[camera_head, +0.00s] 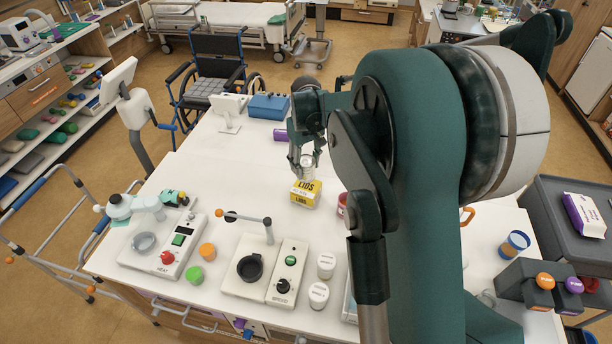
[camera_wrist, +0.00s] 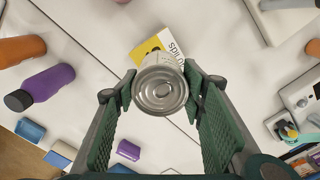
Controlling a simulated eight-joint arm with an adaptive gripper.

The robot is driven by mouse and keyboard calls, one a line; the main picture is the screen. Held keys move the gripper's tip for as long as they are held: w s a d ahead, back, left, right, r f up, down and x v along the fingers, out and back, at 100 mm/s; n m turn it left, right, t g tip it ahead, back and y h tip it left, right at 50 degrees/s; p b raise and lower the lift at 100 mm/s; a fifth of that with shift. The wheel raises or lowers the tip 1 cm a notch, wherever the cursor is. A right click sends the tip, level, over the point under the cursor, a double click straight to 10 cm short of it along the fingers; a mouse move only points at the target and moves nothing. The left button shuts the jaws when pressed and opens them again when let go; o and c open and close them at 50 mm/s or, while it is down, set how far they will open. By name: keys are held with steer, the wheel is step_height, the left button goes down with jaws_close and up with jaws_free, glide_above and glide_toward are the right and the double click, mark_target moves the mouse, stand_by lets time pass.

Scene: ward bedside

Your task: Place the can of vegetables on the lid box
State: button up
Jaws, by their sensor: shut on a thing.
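The can of vegetables (camera_wrist: 162,90) shows its bare metal end between my fingers in the wrist view; its label is mostly hidden. It also shows as a small pale shape in the head view (camera_head: 308,160). My gripper (camera_head: 303,158) is shut on the can. The lid box (camera_head: 306,194) is a yellow and white box marked LIDS, on the white table just below the gripper. In the wrist view, the lid box (camera_wrist: 150,48) is partly covered by the can. I cannot tell whether the can touches the box.
A device with a black ring (camera_head: 250,268) and a heater unit (camera_head: 165,245) stand nearer the front. White jars (camera_head: 326,264) and a red item (camera_head: 341,205) are to the right. A blue box (camera_head: 268,107) is behind. The table left of the lid box is clear.

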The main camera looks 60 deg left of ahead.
mark_target(306, 175)
steer(key=shift+f, duration=0.75)
steer(key=shift+f, duration=0.15)
steer(key=shift+f, duration=1.75)
steer(key=shift+f, duration=0.15)
steer(key=o, duration=1)
steer(key=shift+o, duration=0.2)
steer(key=shift+r, duration=0.2)
step_height(306, 175, up, 12)
